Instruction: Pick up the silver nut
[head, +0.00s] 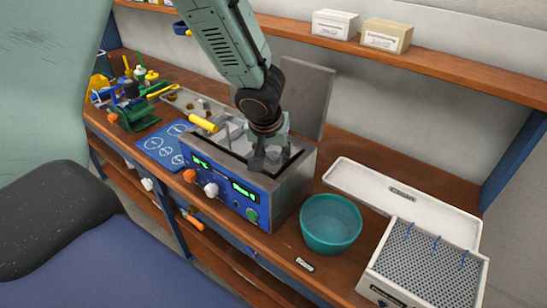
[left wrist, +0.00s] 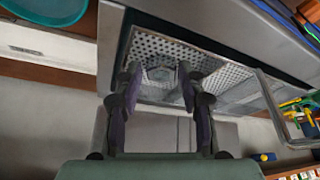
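My left gripper (head: 268,158) reaches down into the open tank of the blue-fronted bench unit (head: 235,195). In the left wrist view my left gripper (left wrist: 160,82) has its two dark fingers apart, with a gap between the tips. Beyond the tips lies a perforated metal basket (left wrist: 225,72) inside the tank. A small grey shape (left wrist: 161,73) shows on it between the fingertips; it may be the silver nut, but it is too small and dim to be sure. In the head view the gripper and tank wall hide that spot. My right gripper is not in view.
A teal bowl (head: 330,224) stands right of the unit. A white lid-like tray (head: 400,200) and a box with a perforated top (head: 425,268) lie further right. A blue mat (head: 165,146) and a green tool holder (head: 135,112) are left. A shelf (head: 440,73) runs above.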

